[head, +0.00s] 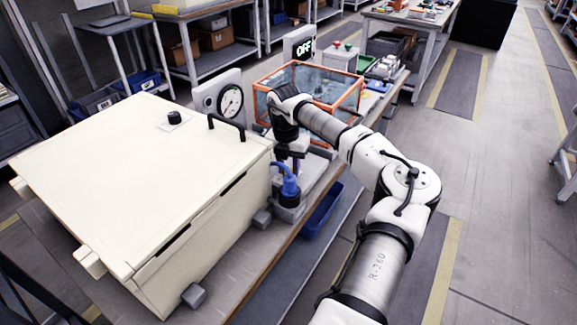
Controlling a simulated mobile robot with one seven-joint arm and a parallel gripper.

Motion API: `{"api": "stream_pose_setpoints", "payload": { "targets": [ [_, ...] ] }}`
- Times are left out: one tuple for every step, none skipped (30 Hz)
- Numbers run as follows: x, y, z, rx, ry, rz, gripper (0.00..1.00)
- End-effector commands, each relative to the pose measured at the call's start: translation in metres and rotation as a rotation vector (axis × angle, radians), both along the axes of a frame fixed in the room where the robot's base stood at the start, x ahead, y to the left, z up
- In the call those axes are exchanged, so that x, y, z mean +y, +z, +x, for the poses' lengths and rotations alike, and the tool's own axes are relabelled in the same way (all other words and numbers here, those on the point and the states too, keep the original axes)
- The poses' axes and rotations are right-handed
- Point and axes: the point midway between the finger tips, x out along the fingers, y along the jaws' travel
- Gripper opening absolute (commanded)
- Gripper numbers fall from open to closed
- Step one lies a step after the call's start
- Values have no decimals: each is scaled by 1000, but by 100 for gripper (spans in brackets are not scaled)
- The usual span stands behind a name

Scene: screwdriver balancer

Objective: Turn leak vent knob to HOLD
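A small black knob (174,117) sits on a pale label plate on top of the large cream box. The label is too small to read, so I cannot tell whether this is the leak vent knob or where it points. My gripper (291,168) hangs down beyond the box's right side, well right of that knob. It is over or beside a blue fitting (290,187) on a dark and grey base. I cannot tell whether it touches the fitting. Its fingers are small and partly hidden, so their opening does not show.
The cream box (90,180) has a black handle (227,127) on its lid. Behind it stand a round dial gauge (231,101), an orange-framed clear tank (340,90) and a display reading OFF (304,47). A blue bin (323,209) lies below the bench edge. Floor at right is clear.

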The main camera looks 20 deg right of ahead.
Motion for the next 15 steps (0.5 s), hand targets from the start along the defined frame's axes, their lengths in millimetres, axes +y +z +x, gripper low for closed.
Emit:
{"api": "stream_pose_setpoints", "payload": {
  "targets": [
    [0,0,0,0,0,0,17],
    [0,0,0,0,0,0,13],
    [0,0,0,0,0,0,8],
    [0,0,0,0,0,0,7],
    [0,0,0,0,0,0,7],
    [0,0,0,0,1,0,7],
    [0,0,0,0,3,0,7],
    [0,0,0,-1,5,0,7],
    [0,0,0,0,10,0,7],
    [0,0,0,0,15,0,7],
    [0,0,0,-1,21,-1,7],
    [0,0,0,0,32,0,7],
    [0,0,0,-1,42,-1,7],
    [0,0,0,0,54,-2,7],
    [0,0,0,0,72,-2,7]
  ]
}}
